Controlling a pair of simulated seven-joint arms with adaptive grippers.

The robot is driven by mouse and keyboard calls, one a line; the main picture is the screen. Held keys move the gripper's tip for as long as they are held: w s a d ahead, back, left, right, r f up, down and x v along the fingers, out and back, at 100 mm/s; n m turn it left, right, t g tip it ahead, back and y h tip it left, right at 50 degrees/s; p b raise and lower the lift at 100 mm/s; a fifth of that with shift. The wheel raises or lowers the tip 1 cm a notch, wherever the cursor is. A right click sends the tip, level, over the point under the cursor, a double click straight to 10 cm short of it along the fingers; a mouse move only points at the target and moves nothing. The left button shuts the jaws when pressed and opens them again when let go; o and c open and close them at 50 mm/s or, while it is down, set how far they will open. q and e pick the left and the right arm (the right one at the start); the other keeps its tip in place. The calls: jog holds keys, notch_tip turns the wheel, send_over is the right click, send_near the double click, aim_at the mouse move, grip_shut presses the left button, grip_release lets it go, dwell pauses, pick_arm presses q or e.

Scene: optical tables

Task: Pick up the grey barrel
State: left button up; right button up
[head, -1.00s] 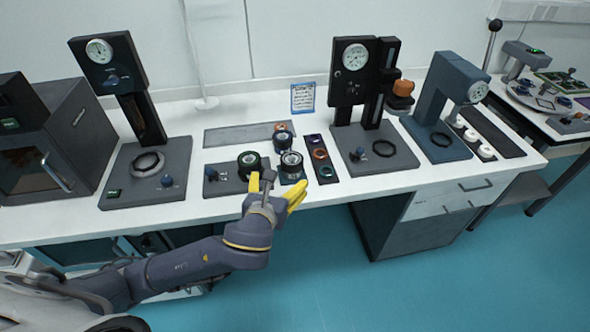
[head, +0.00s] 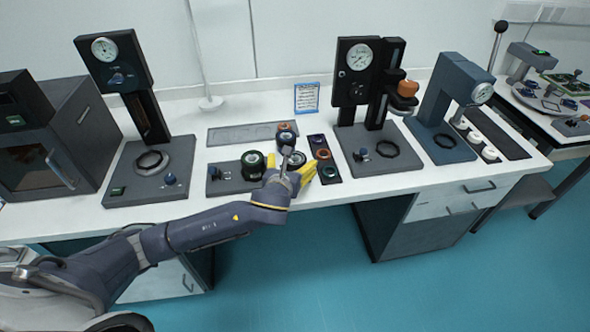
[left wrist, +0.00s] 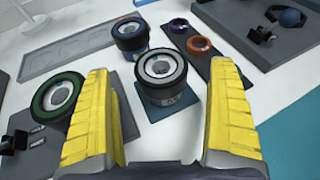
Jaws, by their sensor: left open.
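The likely grey barrel (left wrist: 162,84) is a dark, short cylinder with a pale grey ring on top. It stands upright on a small dark teal plate (left wrist: 150,108) in the left wrist view, centred beyond my fingers. In the head view it is mostly hidden behind my left gripper (head: 288,172). My left gripper is open and empty, its yellow fingers (left wrist: 163,72) on either side of the barrel in the picture, apart from it. A green-ringed barrel (left wrist: 58,96) stands close by the left finger. Another barrel with an orange mark (left wrist: 130,35) stands behind. My right gripper is out of view.
A dark strip with coloured rings (head: 324,158) lies right of the barrels. A flat grey tray (head: 238,134) lies behind them. Gauge stands rise at left (head: 150,185) and right (head: 376,160). The white bench (head: 225,198) is clear along its front edge.

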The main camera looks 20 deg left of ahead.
aim_at(295, 158)
pick_arm(q)
jog(key=shift+x, duration=2)
jog(key=shift+d, duration=0.1)
jog(key=shift+r, duration=0.1)
jog(key=c, duration=1.4)
